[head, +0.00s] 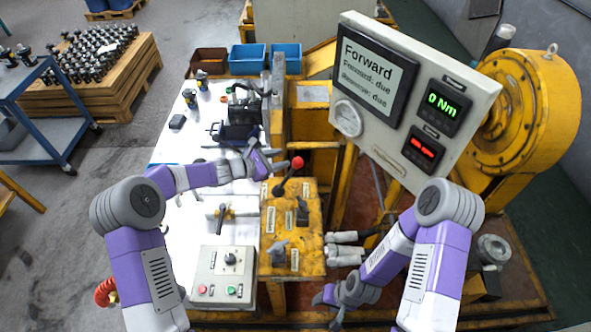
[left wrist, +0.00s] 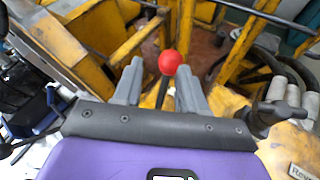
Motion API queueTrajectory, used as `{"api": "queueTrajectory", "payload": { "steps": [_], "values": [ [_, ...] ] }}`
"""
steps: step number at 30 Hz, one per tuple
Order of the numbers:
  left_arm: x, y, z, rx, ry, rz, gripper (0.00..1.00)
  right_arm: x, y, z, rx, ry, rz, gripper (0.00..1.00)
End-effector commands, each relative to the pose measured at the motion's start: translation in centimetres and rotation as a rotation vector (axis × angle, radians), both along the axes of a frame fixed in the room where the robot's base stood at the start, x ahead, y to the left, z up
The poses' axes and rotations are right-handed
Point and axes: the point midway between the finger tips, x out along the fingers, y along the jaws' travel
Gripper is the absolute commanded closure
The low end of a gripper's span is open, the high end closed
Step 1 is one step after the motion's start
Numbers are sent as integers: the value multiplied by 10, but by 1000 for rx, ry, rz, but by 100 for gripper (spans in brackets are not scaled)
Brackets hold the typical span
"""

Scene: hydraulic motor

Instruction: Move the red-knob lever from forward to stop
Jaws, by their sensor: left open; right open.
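The red-knob lever (head: 297,163) stands on the yellow control box (head: 313,238), its dark shaft leaning up and to the right in the head view. My left gripper (head: 273,164) is open just left of the red knob. In the left wrist view the red knob (left wrist: 170,62) shows between and beyond the two grey fingertips of my left gripper (left wrist: 160,85); I cannot tell whether they touch the lever. My right gripper (head: 331,302) is open and empty, low beside the yellow frame, away from the lever. The panel display (head: 373,73) reads "Forward".
Other dark levers (head: 302,208) stand on the yellow box close to the red knob. A grey button box (head: 224,276) is at the front left. Grey hose fittings (head: 346,246) lie right of the box. The large panel's edge (head: 420,185) overhangs the right side.

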Motion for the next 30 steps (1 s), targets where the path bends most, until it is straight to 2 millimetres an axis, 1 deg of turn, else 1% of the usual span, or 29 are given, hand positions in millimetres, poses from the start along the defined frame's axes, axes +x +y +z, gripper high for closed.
{"api": "queueTrajectory", "payload": {
  "steps": [1,12,14,17,20,27,30],
  "values": [
    [0,0,-11,0,-1,-1,59,-1,0,-12,0,1,-1,46],
    [0,0,-65,0,-1,-1,59,0,0,-66,0,-1,0,46],
    [0,0,-70,0,-1,-1,59,0,0,-71,0,0,0,46],
    [1,-2,-75,-1,-2,-1,59,0,0,-75,0,0,0,46],
    [5,-7,-77,-1,-2,-2,59,0,0,-75,0,0,0,46],
    [26,-36,-91,-1,-2,-3,59,0,0,-74,0,-1,0,46],
    [33,-46,-96,-1,-2,-2,59,0,0,-74,0,-1,0,46]
  ]
}}
